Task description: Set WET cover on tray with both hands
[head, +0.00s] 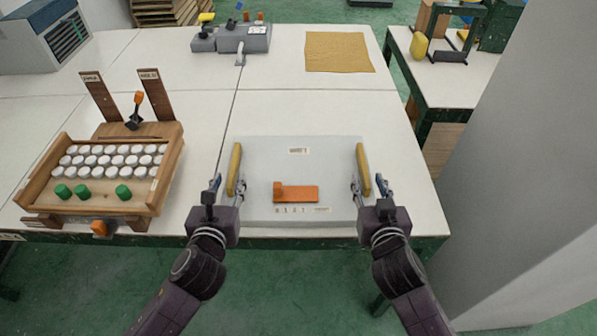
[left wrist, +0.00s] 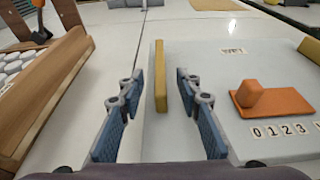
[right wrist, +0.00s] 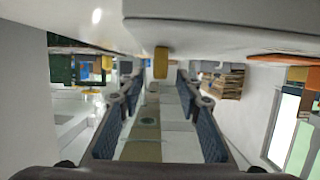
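The WET cover (head: 335,165) is a flat grey panel with a small WET label, an orange slider (head: 297,193) and number labels. It lies at the front of the table, with a yellow handle on its left (head: 235,170) and right (head: 363,170) sides. The wooden tray (head: 155,190), left of the cover, holds rows of white round pieces and a few green ones. My left gripper (head: 215,187) is open by the left handle, which shows ahead between its fingers (left wrist: 157,110). My right gripper (head: 369,189) is open by the right handle, seen ahead between its fingers (right wrist: 160,105).
Two brown uprights and an orange-handled tool (head: 134,110) stand behind the tray. A grey device (head: 243,38) and a tan mat (head: 338,52) lie at the back. A side table (head: 450,80) and a grey pillar (head: 530,150) are at right. The tabletop behind the cover is clear.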

